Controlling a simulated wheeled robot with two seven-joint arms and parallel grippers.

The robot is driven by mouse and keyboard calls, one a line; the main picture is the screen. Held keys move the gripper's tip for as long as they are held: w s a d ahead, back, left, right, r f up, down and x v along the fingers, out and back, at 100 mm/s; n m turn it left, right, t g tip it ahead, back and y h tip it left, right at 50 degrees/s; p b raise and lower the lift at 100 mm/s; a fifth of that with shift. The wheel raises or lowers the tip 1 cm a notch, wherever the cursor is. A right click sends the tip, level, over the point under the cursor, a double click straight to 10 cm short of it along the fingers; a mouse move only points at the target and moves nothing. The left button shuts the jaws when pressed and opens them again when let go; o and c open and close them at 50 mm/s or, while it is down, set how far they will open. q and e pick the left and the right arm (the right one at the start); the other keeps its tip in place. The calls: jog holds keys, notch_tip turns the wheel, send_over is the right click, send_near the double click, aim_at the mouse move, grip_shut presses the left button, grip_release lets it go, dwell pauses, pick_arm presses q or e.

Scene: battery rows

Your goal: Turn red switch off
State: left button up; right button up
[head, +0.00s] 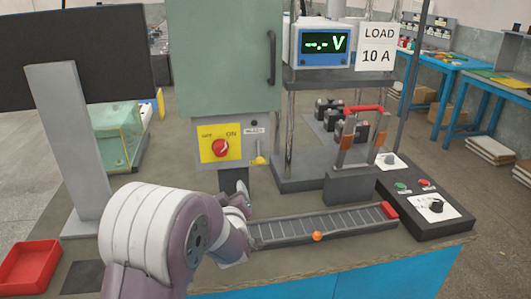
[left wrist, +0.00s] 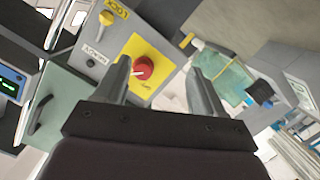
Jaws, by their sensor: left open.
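The red switch (head: 221,147) is a round knob on a yellow plate below the green cabinet door, with OFF at the plate's upper left and ON at its upper right. Its pale mark seems to point up toward ON. In the left wrist view the red switch (left wrist: 143,68) shows between the fingers, closer to the left-hand finger. My left gripper (head: 240,195) is below the plate in the head view, partly hidden by my wrist. In the left wrist view my left gripper (left wrist: 162,78) is open and empty, apart from the knob. My right gripper is not in view.
A yellow lever (head: 259,160) sits right of the plate. A ribbed dark strip (head: 330,222) with an orange ball lies in front. A control box (head: 425,210) stands at right, a red tray (head: 29,265) at left. A monitor (head: 75,60) stands back left.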

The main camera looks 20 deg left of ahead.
pick_arm(q)
jog(key=n+t+y, duration=0.2)
send_near(221, 152)
jog(key=shift+g, duration=0.3)
jog(key=x, duration=0.8)
jog(key=shift+w+a+r, duration=0.15)
jog(key=shift+w+r, duration=0.05)
jog(key=shift+w, duration=0.15)
jog(key=shift+c, duration=0.3)
jog(key=c, duration=1)
